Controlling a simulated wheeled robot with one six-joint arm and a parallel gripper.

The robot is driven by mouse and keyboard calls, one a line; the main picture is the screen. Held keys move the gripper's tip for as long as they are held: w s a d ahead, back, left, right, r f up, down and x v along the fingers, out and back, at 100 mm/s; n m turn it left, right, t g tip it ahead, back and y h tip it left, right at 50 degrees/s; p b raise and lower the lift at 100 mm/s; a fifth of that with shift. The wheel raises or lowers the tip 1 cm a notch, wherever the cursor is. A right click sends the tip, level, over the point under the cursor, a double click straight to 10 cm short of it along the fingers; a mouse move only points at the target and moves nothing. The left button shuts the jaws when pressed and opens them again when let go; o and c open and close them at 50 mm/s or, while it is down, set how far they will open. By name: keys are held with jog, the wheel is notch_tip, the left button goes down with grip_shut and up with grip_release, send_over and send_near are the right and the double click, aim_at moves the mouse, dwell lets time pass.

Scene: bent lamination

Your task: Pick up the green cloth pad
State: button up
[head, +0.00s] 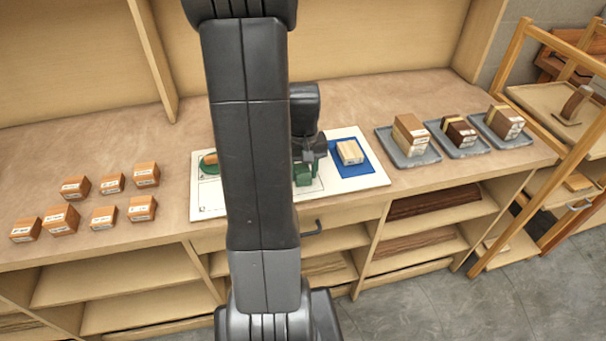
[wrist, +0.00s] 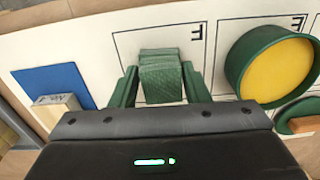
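The green cloth pad (wrist: 162,80) is a textured, block-like green piece on the white board, at the upper middle of the wrist view. My gripper (wrist: 160,82) has one green finger on each side of it. The fingers stand apart with the pad between them. Whether they press on its sides or leave a thin gap cannot be told. In the head view my gripper (head: 309,156) is over the board, partly behind my arm, and green shows below it.
The white board (head: 352,187) also holds a blue square (head: 345,168) with a wooden block (head: 350,152). A round green container (wrist: 272,68) with a yellow inside stands close by. Small wooden blocks (head: 60,218) are at left; grey trays (head: 415,158) with blocks are at right.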

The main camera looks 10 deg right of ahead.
aim_at(303, 169)
jog(key=c, duration=0.4)
jog(key=shift+c, duration=0.2)
notch_tip(303, 169, up, 10)
jog(key=shift+r, duration=0.1)
jog(key=shift+o, duration=0.9)
jog(key=shift+c, duration=0.6)
